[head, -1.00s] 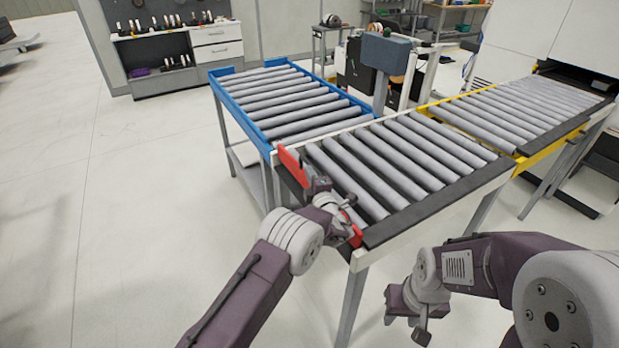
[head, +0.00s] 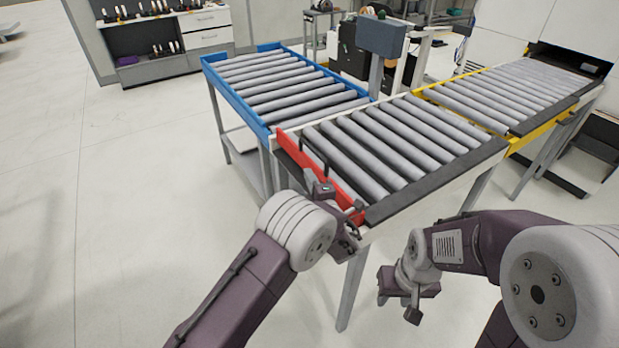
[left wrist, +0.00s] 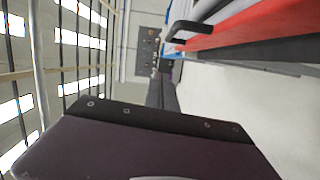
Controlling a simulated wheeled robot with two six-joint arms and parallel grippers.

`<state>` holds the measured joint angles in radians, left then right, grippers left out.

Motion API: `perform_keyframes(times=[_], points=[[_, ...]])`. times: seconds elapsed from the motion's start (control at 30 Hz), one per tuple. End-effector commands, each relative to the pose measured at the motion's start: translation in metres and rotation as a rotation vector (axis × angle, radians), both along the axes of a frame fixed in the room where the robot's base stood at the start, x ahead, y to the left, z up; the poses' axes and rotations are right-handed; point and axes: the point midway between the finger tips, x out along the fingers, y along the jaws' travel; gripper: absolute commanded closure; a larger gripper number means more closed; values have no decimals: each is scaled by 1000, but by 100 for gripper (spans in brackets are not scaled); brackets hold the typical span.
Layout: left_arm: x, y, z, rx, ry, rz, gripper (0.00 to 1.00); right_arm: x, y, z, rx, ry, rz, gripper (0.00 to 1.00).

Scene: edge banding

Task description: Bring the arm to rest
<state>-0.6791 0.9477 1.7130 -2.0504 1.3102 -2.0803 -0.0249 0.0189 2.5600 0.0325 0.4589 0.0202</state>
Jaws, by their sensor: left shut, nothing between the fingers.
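My left gripper (head: 349,238) is low beside the front left corner of the near roller table (head: 440,192), largely hidden behind my own forearm and wrist. It is shut and empty. In the left wrist view its dark fingers (left wrist: 163,85) are close together. A red bar (head: 322,174) with a black handle (head: 314,150) runs along the table's left edge. The red bar also shows in the left wrist view (left wrist: 258,28), apart from the fingers. My right gripper (head: 408,297) hangs in front of the table; its finger opening is not clear.
A blue-framed roller conveyor (head: 233,98) joins behind left, and a yellow-framed one (head: 540,128) behind right. A grey box on a post (head: 382,38) stands behind them. A workbench (head: 160,66) is at the far left. The floor (head: 130,190) at left is clear.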

Motion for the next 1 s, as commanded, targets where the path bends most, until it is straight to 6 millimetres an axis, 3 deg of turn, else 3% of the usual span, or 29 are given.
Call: perform_keyframes(times=[0.17, 0.27, 0.37, 0.4, 0.47, 0.5, 0.57, 0.6, 0.67, 0.7, 0.73, 0.83, 0.9, 0.97, 1.0], points=[[0, 0, 0, 0, 0, 0, 100, 0, 0, 0, 0, 0, 0, 61], [6, 18, 7, -8, -10, 35, 100, 0, 0, 0, 0, 0, 0, 61], [19, 65, 52, -55, -78, 123, 100, 0, 0, 0, 0, 0, 0, 61], [18, 95, 73, -77, -102, 179, 100, 0, 0, 0, 0, 0, 0, 61], [4, 149, 90, -130, -104, 307, 100, 0, 0, 0, 0, 0, 0, 61], [-11, 184, 94, -185, -92, 401, 100, 0, 0, 0, 0, 0, 0, 61], [-42, 232, 89, -320, -83, 552, 100, 0, 0, 0, 0, 0, 0, 61], [-67, 259, 82, -437, -89, 658, 100, 0, 0, 0, 0, 0, 0, 61], [-112, 291, 64, -649, -123, 834, 100, 0, 0, 0, 0, 0, 0, 61], [-144, 304, 50, -811, -167, 960, 100, 0, 0, 0, 0, 0, 0, 61], [-169, 310, 37, -940, -211, 1061, 100, 0, 0, 0, 0, 0, 0, 61], [-250, 298, -8, -1415, -473, 1452, 100, 0, 0, 0, 0, 0, 0, 61], [-293, 266, -36, -1728, -769, 1755, 100, 0, 0, 0, 0, 0, 0, 61], [-315, 231, -55, -1932, -1096, 2021, 100, 0, 0, 0, 0, 0, 0, 61], [-324, 208, -64, 1870, 1242, -2030, 100, 0, 0, 0, 0, 0, 0, 61]])
